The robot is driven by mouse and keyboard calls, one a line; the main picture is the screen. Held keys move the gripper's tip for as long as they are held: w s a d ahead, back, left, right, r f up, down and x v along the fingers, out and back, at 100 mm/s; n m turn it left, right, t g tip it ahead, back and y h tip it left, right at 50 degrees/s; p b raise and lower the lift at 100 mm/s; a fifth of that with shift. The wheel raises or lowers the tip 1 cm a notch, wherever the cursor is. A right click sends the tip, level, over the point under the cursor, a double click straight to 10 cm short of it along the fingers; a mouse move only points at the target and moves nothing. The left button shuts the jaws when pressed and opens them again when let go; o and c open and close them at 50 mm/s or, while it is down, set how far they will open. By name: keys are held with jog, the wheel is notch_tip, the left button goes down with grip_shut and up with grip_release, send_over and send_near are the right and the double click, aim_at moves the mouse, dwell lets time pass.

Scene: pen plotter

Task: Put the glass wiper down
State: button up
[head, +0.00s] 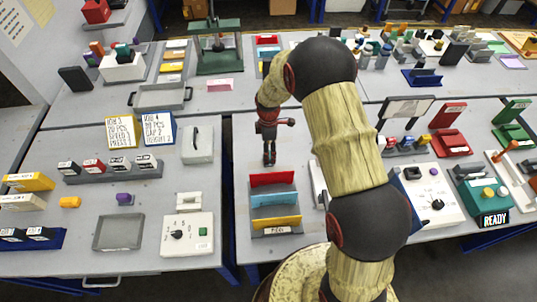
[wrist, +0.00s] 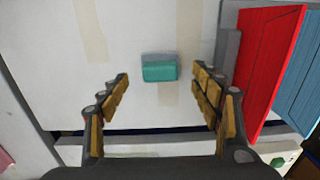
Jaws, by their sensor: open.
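A small teal block with a greyer top (wrist: 160,68), which may be the glass wiper, shows in the wrist view. It appears to rest on the light grey table top (wrist: 140,25). My gripper (wrist: 161,76) is open, with one finger on each side of the block and visible gaps between. Nothing is held between the fingers. In the head view my gripper (head: 269,158) points down low over the table, behind the rack with coloured dividers. The block cannot be made out there.
The rack with red, blue and yellow dividers (head: 274,222) stands close in front of my gripper; its red panel (wrist: 268,65) is near the right finger. A grey box with a handle (head: 197,145) stands to the left. Bare table lies around the block.

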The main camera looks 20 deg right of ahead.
jog(key=s+r+m+t+p, duration=0.1)
jog(key=s+r+m, duration=0.25)
jog(key=r, duration=1.05)
jog(key=s+r+m+t, duration=0.1)
jog(key=s+r+m, duration=0.3)
jog(key=r, duration=1)
jog(key=s+r+m+t, duration=0.2)
jog(key=s+r+m, duration=0.2)
jog(key=s, duration=0.7)
jog(key=s+r+m+t, duration=0.1)
jog(key=s+r+m, duration=0.3)
jog(key=s, duration=0.7)
jog(key=shift+r+t, duration=0.4)
jog(key=shift+r, duration=0.5)
jog(key=shift+s, duration=0.2)
